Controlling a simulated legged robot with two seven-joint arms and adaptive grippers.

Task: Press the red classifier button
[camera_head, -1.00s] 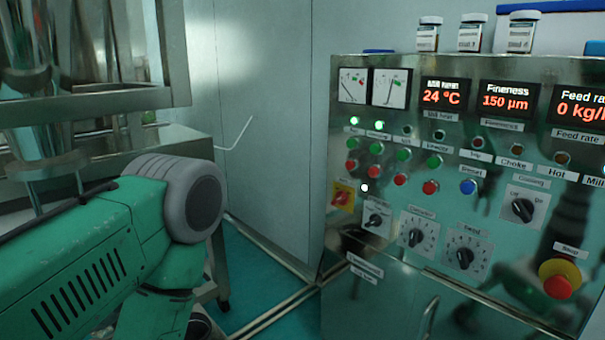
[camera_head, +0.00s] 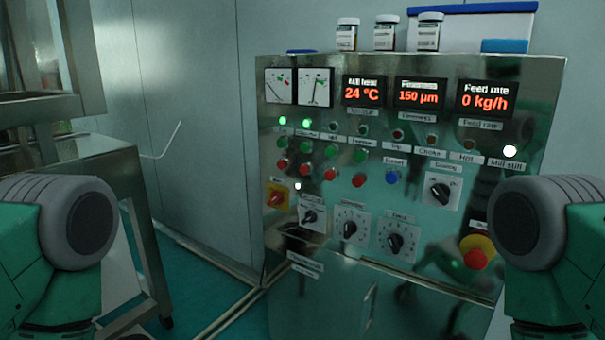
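A metal control panel (camera_head: 428,110) stands ahead. On its left part is a row of small red buttons under green ones: the first red button (camera_head: 281,168), the second red button (camera_head: 305,171), the third red button (camera_head: 330,175) and a fourth red button (camera_head: 359,180). The labels above them are too blurred for me to tell for sure which is the classifier's. The two leftmost lamps (camera_head: 282,121) above are lit green. My green and grey arms show at the left and right edges, apart from the panel. Both grippers are out of view.
A yellow switch with a red knob (camera_head: 275,199), several black dials (camera_head: 348,228), a blue button (camera_head: 393,177) and a red stop button (camera_head: 475,258) are on the panel. Jars (camera_head: 384,33) stand on top. A metal table (camera_head: 85,160) is at left.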

